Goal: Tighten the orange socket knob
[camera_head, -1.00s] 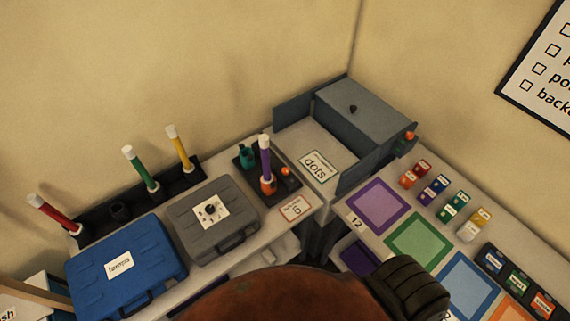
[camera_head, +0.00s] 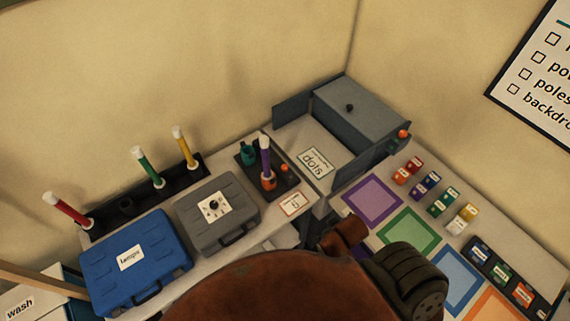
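The orange socket (camera_head: 268,181) stands on a small black base (camera_head: 246,162) at the back of the counter, with a purple pole (camera_head: 265,155) upright in it. A small orange knob (camera_head: 284,168) sticks out to the right of the socket. A teal socket (camera_head: 248,152) with no pole stands behind it on the same base. How tight the knob is cannot be told. A rusty brown and dark arm part of mine fills the bottom middle, apart from the socket in the picture. Neither gripper's fingers show.
A grey case (camera_head: 217,218) and a blue case (camera_head: 136,265) stand left of the base. Red, green and yellow poles stand in a black rack (camera_head: 150,190) behind them. A grey box (camera_head: 362,115) with open doors stands right. Coloured mats (camera_head: 372,201) and small blocks lie farther right.

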